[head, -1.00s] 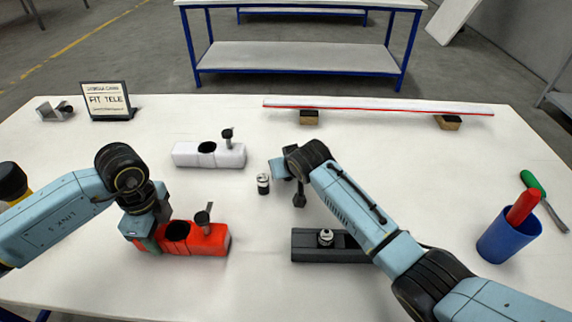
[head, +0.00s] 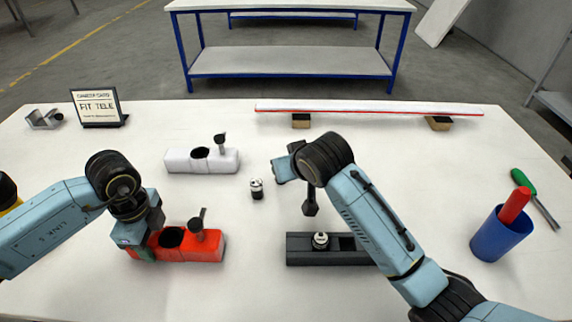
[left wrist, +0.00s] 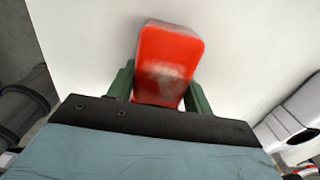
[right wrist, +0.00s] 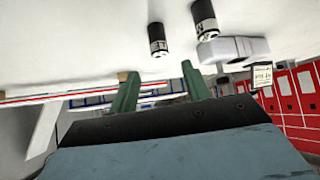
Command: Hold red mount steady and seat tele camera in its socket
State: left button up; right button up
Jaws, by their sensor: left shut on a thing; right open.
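The red mount (head: 188,246) lies on the table at the front left, with an open round socket and a dark upright post on top. My left gripper (head: 140,248) is shut on its left end; the left wrist view shows the red end (left wrist: 165,60) between the green fingers. Two small black-and-silver cylinder cameras show. One camera (head: 257,189) stands on the table; another camera (head: 320,240) stands in a dark tray (head: 300,258).
A white mount (head: 185,160) with a socket and post stands behind the red one. A sign (head: 98,107) reads "FIT TELE". A long red-edged white board (head: 370,109) rests on blocks at the back. A blue cup (head: 495,238) and a green-handled screwdriver (head: 522,180) are at right.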

jog(key=shift+o, duration=0.4)
jog(key=shift+s+d+r, duration=0.15)
jog(key=shift+s+r, duration=0.25)
jog(key=shift+r, duration=0.05)
notch_tip(320, 180, up, 3)
jog(key=w+g+h, duration=0.1)
jog(key=w+g, duration=0.1)
jog(key=g, duration=0.2)
jog(key=x, duration=1.1)
jog(key=shift+w+a+f, duration=0.25)
grip_shut()
notch_tip(320, 180, up, 10)
jog(key=shift+r, duration=0.1)
